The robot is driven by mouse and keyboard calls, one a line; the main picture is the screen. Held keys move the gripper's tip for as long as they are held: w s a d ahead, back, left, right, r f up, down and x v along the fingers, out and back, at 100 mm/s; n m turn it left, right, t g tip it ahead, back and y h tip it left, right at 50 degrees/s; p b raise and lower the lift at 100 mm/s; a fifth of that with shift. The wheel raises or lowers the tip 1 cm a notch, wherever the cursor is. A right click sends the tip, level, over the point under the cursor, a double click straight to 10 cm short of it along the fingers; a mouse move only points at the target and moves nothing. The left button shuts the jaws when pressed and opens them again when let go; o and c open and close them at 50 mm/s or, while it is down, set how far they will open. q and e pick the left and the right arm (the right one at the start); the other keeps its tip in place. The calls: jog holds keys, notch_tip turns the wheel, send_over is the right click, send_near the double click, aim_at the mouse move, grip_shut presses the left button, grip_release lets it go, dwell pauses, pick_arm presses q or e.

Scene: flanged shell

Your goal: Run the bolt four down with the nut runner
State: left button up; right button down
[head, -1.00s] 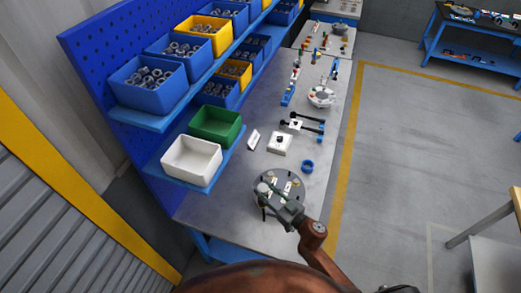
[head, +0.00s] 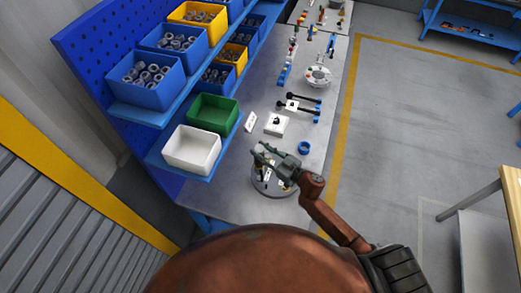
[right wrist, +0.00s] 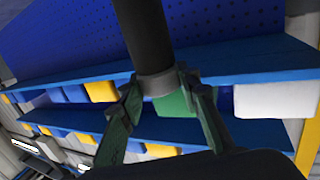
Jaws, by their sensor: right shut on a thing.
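The flanged shell (head: 266,190), a round grey part with lighter and dark fittings on top, sits on the near end of the bench. My right gripper (head: 262,152) is above its far side and partly covers it. In the right wrist view, its green fingers (right wrist: 157,88) are shut on a dark cylindrical tool with a grey collar, apparently the nut runner (right wrist: 148,35). The tool is hard to make out in the head view. Bolt four cannot be told apart from the other fittings. My left gripper is not in view.
A blue ring (head: 304,148) and a white block (head: 276,123) lie on the bench (head: 240,205) beyond the shell. Black-handled tools (head: 297,106) lie farther back.

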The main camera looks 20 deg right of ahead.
jog(key=shift+s+f+b, duration=0.1)
jog(key=shift+f+b, duration=1.75)
jog(key=shift+f, duration=0.65)
jog(key=shift+p, duration=0.65)
jog(key=shift+f+b, duration=1)
jog(key=shift+f, duration=0.25)
jog(key=shift+d+n+g+y, duration=0.1)
jog(key=shift+n+g+y, duration=0.4)
jog(key=shift+n+y, duration=0.15)
jog(key=shift+d+r+n+g+y, duration=0.1)
jog(key=shift+n+g+y, duration=0.25)
jog(key=shift+g+y, duration=0.1)
